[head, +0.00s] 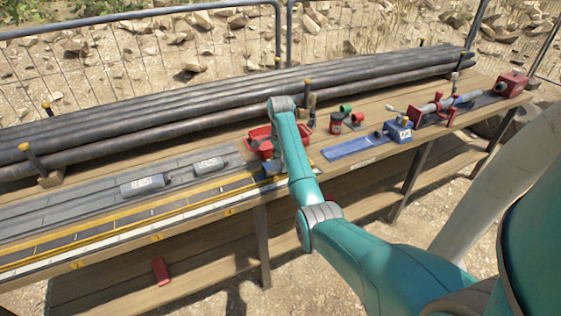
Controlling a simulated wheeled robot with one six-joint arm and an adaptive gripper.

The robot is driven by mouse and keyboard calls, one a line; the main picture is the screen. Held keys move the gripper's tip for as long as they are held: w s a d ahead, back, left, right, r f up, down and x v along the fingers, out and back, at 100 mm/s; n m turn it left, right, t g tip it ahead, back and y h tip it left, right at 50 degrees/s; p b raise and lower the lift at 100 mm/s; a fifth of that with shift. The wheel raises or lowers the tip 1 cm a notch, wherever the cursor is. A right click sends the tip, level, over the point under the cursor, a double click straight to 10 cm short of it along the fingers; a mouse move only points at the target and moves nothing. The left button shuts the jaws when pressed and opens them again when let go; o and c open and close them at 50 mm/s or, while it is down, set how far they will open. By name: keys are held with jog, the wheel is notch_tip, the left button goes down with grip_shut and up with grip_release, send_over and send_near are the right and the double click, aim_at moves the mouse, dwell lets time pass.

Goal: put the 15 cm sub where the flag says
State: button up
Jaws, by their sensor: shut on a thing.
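Two grey cylindrical subs with white labels lie on the grey slatted rack at the left of the bench: one nearer (142,186) and one farther right (208,166). Their label text is too small to read. My gripper (271,168) is mostly hidden behind my own teal arm, low over the bench by the red tray (261,141). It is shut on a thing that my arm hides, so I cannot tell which. I cannot make out a flag clearly.
Long dark pipes (180,105) lie along the back of the bench between yellow-topped posts (32,158). A yellow-edged measuring strip (120,229) runs along the front. Right of my arm are a blue mat (352,147), a blue block (399,130) and a red clamp rig (447,106).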

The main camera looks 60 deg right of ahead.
jog(key=shift+f, duration=0.2)
jog(key=o, duration=1.5)
jog(key=shift+o, duration=0.2)
jog(key=shift+o, duration=1.3)
